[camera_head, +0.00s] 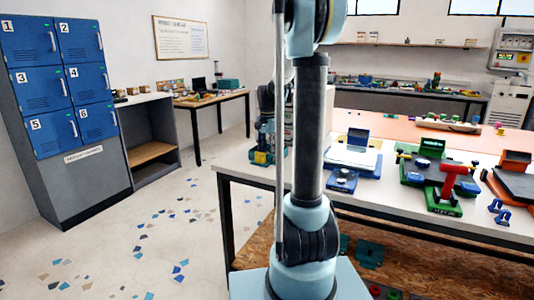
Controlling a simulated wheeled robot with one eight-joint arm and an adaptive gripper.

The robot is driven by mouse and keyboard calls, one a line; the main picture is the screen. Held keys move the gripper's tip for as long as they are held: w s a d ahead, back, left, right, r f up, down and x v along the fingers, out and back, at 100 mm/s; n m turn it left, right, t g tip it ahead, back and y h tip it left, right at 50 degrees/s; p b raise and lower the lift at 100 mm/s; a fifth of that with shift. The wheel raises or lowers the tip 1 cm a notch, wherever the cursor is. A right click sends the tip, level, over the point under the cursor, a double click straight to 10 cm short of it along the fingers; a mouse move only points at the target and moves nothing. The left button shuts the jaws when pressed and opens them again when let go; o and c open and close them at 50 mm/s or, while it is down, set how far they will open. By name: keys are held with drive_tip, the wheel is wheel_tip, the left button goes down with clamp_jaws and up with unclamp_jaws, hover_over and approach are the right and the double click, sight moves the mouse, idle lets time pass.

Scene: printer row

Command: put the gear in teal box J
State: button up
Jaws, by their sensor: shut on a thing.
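I cannot make out my gripper in the head view; my arm rises through the middle and leaves the top edge. I cannot pick out the gear. A small teal box (228,84) stands on the far table at back left, but no letter is legible on it. Teal pieces (369,253) also lie on the wooden shelf under the near table, partly behind my arm. I cannot tell whether any of these is box J.
The white near table (240,171) holds a blue-and-white machine (352,158), a green machine with a red part (446,188) and blue clips (498,212). Blue lockers (60,85) stand at left beside an open grey cabinet (152,153). The speckled floor between is clear.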

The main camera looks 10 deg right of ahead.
drive_tip(key=o, duration=0.8)
wheel_tip(320, 180, up, 12)
drive_tip(key=s+f+n, duration=0.1)
drive_tip(key=s+f, duration=0.1)
drive_tip(key=s, duration=0.4)
drive_tip(key=s+f+n, duration=0.2)
drive_tip(key=s, duration=0.5)
drive_tip(key=s+f+n+t, duration=0.1)
drive_tip(key=s+f+n, duration=0.1)
drive_tip(key=s, duration=0.5)
drive_tip(key=shift+d, duration=0.15)
drive_tip(key=s+f+n+t, duration=0.1)
drive_tip(key=s+f+n, duration=0.4)
drive_tip(key=s+f, duration=0.8)
drive_tip(key=shift+s+f, duration=0.25)
drive_tip(key=shift+s, duration=0.5)
